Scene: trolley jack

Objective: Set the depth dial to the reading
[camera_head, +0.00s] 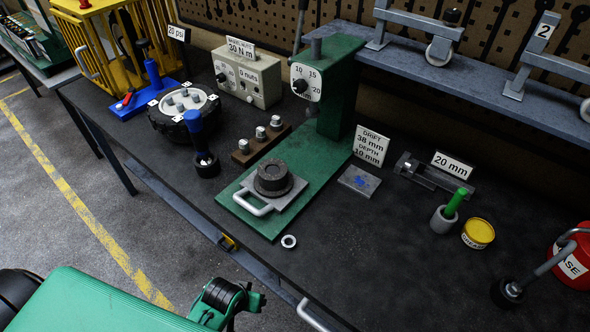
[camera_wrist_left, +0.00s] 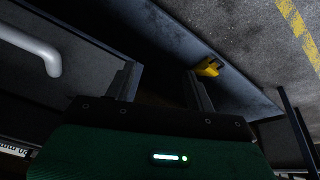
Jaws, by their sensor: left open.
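The depth dial (camera_head: 306,82) is a white face marked 10, 15 and 20 mm with a black knob, on the front of the green press (camera_head: 338,85). The knob's pointing direction is too small to tell. The reading card (camera_head: 371,146) right of the press says drift 38 mm, depth 10 mm. My left gripper (camera_wrist_left: 162,92) is open and empty in the left wrist view, with its two dark fingers apart near the bench's front edge. In the head view, part of my left arm shows low at the front, well away from the dial. My right gripper is out of view.
On the press base lies a handled plate (camera_head: 270,192) with a dark round part. Left of the press stand a beige torque box (camera_head: 246,76) and a wooden block (camera_head: 262,147) with studs. A steel ring (camera_head: 289,241) lies in front.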

